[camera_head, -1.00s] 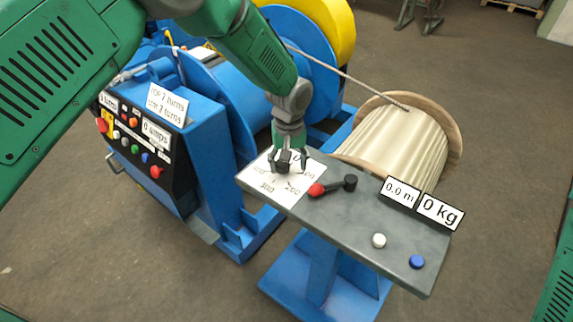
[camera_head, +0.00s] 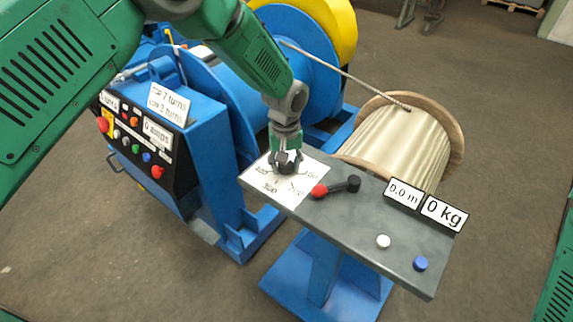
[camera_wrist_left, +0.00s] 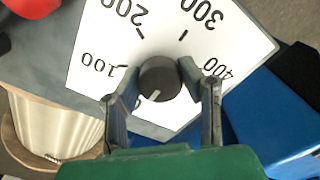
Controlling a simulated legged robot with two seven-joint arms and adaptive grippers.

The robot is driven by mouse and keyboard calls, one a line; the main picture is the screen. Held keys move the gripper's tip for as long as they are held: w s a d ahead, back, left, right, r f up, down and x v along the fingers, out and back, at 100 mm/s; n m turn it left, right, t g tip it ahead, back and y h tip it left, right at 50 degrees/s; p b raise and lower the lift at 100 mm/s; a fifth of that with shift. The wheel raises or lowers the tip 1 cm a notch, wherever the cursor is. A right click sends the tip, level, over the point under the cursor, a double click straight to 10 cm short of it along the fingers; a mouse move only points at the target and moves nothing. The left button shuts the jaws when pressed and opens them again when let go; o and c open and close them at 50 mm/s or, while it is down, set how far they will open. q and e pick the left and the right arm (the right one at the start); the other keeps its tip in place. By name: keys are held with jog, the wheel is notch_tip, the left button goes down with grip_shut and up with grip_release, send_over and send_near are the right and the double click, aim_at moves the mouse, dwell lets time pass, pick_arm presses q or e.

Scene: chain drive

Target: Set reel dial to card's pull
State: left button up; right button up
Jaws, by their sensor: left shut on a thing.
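The reel dial is a dark round knob (camera_wrist_left: 160,80) on a white scale plate (camera_wrist_left: 215,30), marked 100, 200, 300 and 400 in the left wrist view. The knob's white pointer mark faces the bottom of that view, away from the readable numbers. My left gripper (camera_head: 287,163) is shut on the knob, one finger on each side; its fingers (camera_wrist_left: 168,98) also show in the left wrist view. A white card (camera_head: 168,103) stands on the blue winch; its small lines are hard to read, with "turns" on both. My right gripper is out of view.
The grey console (camera_head: 335,215) also holds a red-and-black lever (camera_head: 338,188), a white button (camera_head: 383,241), a blue button (camera_head: 420,263) and displays reading 0.0 m (camera_head: 403,193) and 0 kg (camera_head: 444,214). A wooden rope reel (camera_head: 400,145) stands behind it.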

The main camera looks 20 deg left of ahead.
pick_arm(q)
jog(key=shift+s+a, duration=0.1)
jog(key=shift+a, duration=0.05)
jog(key=shift+d, duration=0.35)
jog(key=shift+m, duration=0.4)
jog(key=m+p, duration=0.1)
jog(key=m, duration=0.2)
jog(key=shift+a, duration=0.2)
jog(key=m, duration=0.3)
jog(key=shift+m, duration=0.3)
jog(key=m+p, duration=0.1)
jog(key=m, duration=0.3)
jog(key=shift+a+m, duration=0.1)
jog(key=shift+m, duration=0.2)
